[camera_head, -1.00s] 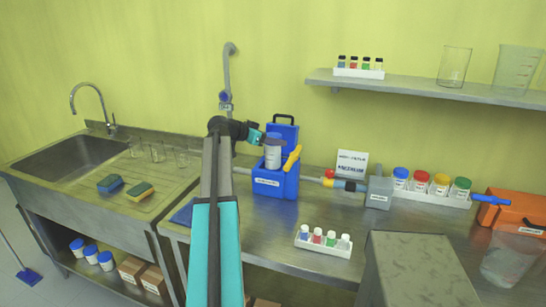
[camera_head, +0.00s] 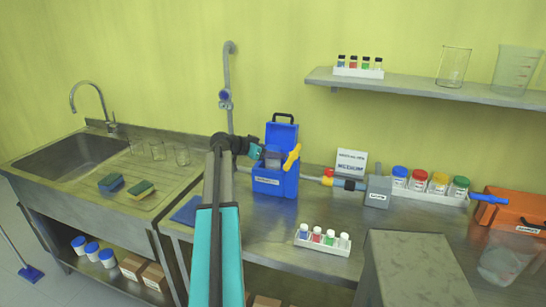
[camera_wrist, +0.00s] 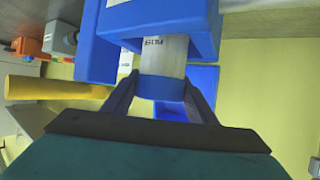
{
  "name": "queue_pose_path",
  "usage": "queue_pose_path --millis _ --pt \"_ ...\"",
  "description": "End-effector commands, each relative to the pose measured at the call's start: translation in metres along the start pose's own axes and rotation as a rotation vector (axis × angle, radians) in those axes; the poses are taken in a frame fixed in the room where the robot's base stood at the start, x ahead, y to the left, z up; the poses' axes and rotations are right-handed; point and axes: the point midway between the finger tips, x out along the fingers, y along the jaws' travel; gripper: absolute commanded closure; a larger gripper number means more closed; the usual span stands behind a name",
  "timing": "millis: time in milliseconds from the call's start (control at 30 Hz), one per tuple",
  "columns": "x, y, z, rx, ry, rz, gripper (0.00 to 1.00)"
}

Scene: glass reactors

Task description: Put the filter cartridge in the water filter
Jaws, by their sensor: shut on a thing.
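The water filter is a blue box (camera_head: 275,183) on the steel bench, with its lid (camera_head: 281,132) standing open at the back. A yellow lever (camera_head: 292,157) sticks out at its right side and also shows in the wrist view (camera_wrist: 50,88). The filter cartridge (camera_head: 272,158) is upright, with its lower part down inside the box and hidden. In the wrist view the cartridge (camera_wrist: 165,58) has a white labelled body and a blue end band. My gripper (camera_head: 258,153) is shut on it at that band, from the left, just above the box's rim.
A pipe with a red knob (camera_head: 328,172) runs right from the filter to a grey box (camera_head: 378,192). A white rack of small bottles (camera_head: 323,246) is on the bench in front. A wall pipe (camera_head: 228,90) rises behind my arm. The sink (camera_head: 70,158) is at left.

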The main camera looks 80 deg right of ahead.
Motion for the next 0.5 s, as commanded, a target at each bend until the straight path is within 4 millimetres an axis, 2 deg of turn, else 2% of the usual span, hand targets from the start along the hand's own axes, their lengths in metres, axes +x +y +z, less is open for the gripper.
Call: queue_pose_path --millis 200,500 --pt "0.008 0.0 0.016 -0.001 0.001 -0.001 0.87" --pt "0.009 -0.001 0.019 -0.001 0.001 -0.001 0.87"
